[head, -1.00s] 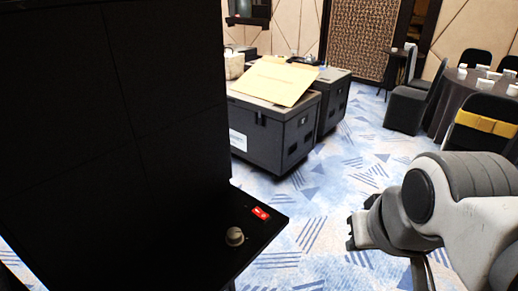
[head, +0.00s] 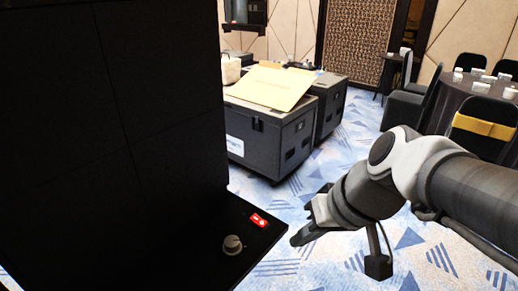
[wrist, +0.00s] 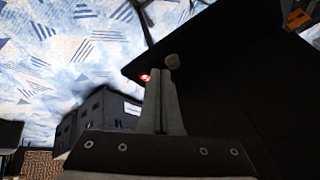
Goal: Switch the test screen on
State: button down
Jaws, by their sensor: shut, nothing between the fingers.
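The test screen (head: 110,110) is a tall dark panel filling the left of the head view, and its face is black. A black shelf (head: 200,265) juts out at its lower edge. On the shelf are a small red rocker switch (head: 258,220) with white marks and a round grey knob (head: 232,244). My gripper (head: 296,240) is shut and empty, just right of the shelf's edge, apart from the switch. In the wrist view the shut fingertips (wrist: 161,72) point toward the shelf. The red switch (wrist: 146,77) shows beside them, and the knob (wrist: 172,61) is partly hidden behind them.
Black flight cases (head: 268,140) stand on the blue patterned carpet behind the shelf, with a cardboard sheet (head: 268,88) on top. A round table (head: 455,100) with chairs and cups is at the far right. Carpet between the shelf and the cases is clear.

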jog(key=w+a+f+t+y+b, duration=0.1)
jog(key=w+a+f+y, duration=0.1)
jog(key=w, duration=0.7)
jog(key=w+a+f+t+y+b, duration=0.1)
jog(key=w+a+f+t+y, duration=0.1)
jog(key=w, duration=0.8)
notch_tip(320, 180, down, 3)
jog(key=shift+a+r+t+y+b, duration=0.25)
jog(key=shift+a+y, duration=0.2)
jog(key=shift+y, duration=0.75)
jog(key=shift+f, duration=0.15)
jog(key=b, duration=0.3)
send_over(260, 222)
jog(key=shift+n, duration=0.3)
jog(key=f, duration=0.7)
jog(key=shift+s+d, duration=0.25)
jog(key=shift+d, duration=0.15)
jog(key=shift+w+a+f+b, duration=0.2)
jog(key=shift+f+b, duration=0.4)
jog(key=shift+b, duration=0.35)
jog(key=shift+w+a+f+b, duration=0.15)
jog(key=shift+f+b, duration=0.6)
jog(key=shift+b, duration=1)
jog(key=shift+s+r, duration=0.2)
jog(key=shift+r, duration=0.6)
